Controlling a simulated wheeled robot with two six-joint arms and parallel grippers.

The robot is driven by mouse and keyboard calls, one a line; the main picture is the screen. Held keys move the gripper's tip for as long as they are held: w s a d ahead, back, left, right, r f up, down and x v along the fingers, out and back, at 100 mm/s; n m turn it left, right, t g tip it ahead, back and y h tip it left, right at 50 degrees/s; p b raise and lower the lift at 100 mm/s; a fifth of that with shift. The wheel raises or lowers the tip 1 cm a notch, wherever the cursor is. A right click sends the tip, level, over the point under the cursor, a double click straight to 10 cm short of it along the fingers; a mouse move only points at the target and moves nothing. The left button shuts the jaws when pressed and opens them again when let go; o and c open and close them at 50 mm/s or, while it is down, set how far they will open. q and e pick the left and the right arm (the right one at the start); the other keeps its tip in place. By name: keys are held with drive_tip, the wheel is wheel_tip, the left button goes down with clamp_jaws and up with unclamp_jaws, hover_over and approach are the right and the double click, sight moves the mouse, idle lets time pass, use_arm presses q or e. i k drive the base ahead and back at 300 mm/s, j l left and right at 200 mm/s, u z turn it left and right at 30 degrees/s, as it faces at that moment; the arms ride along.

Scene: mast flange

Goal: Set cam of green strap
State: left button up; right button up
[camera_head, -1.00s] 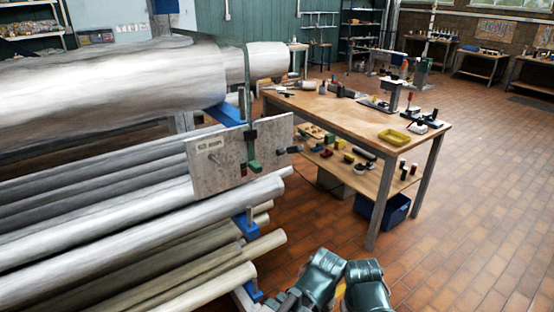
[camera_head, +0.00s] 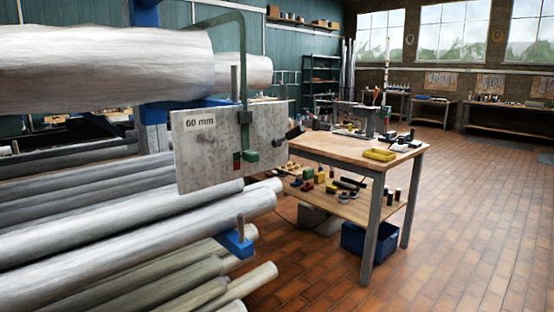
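A green strap (camera_head: 242,62) passes over the large upper pole (camera_head: 110,65) and runs down to a grey plate (camera_head: 215,165) marked "60 mm". On the plate, the strap passes a dark block (camera_head: 244,117) and ends near a green cam piece (camera_head: 251,156) with a small red part beside it. A dark knob (camera_head: 294,132) sticks out at the plate's right edge. Whether the cam is set cannot be told. Neither of my grippers is in view.
Several long metal poles (camera_head: 120,220) lie stacked below the plate on blue supports (camera_head: 235,242). A wooden workbench (camera_head: 345,150) with a yellow tray (camera_head: 379,155) and tools stands to the right. The tiled floor (camera_head: 460,230) at right is clear.

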sight(299, 130)
drive_tip(key=l+u, duration=0.3)
drive_tip(key=l, duration=0.5)
drive_tip(key=l+u, duration=0.3)
drive_tip(key=l, duration=0.5)
drive_tip(key=k+l+u, duration=0.1)
drive_tip(key=l+u, duration=0.15)
drive_tip(key=l, duration=0.55)
